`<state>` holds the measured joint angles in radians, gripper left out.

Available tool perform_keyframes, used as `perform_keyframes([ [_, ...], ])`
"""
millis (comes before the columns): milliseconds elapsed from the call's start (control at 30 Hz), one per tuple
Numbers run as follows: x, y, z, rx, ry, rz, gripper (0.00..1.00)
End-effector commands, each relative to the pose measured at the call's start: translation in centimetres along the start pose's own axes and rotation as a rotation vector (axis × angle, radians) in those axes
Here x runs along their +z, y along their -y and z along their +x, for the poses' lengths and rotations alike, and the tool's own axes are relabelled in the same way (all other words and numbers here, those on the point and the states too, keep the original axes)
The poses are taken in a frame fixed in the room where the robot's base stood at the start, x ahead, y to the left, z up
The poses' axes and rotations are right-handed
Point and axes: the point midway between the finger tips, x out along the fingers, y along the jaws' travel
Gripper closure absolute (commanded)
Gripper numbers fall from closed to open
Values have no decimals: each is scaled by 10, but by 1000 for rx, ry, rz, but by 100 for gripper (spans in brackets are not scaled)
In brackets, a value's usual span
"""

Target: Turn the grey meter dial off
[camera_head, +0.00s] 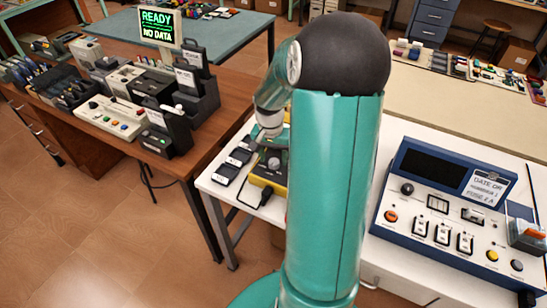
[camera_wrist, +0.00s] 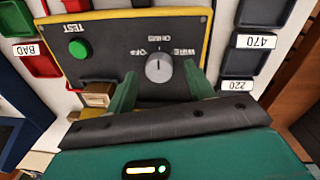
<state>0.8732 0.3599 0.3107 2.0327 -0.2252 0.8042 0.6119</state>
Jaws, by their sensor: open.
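The grey meter dial (camera_wrist: 158,68) sits on the dark face of a yellow-edged meter (camera_wrist: 110,50) in the wrist view. A pale pointer mark on the dial points up in the picture, toward small, hard-to-read labels; one seems to read OFF, to the upper left. My gripper (camera_wrist: 159,77) is open, with one green finger on each side of the dial. I cannot tell whether the fingers touch it. In the head view, the yellow meter (camera_head: 268,179) sits on the white table, partly hidden by my arm.
A green TEST button (camera_wrist: 79,48) is left of the dial. Labelled dark trays (camera_wrist: 252,65) stand right of the meter, and a red and a green tray at the left. A blue-framed panel (camera_head: 450,200) with knobs and switches is right of my arm in the head view.

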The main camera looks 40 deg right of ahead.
Motion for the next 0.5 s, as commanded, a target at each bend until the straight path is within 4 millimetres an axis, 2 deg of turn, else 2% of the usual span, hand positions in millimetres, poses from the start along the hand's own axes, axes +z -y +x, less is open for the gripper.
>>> perform_keyframes([
  [100, 0, 0, 8, -1, 1, 1, 47],
  [367, 0, 0, 10, -1, 0, 1, 47],
  [500, 0, 0, 9, -1, 0, 1, 70],
])
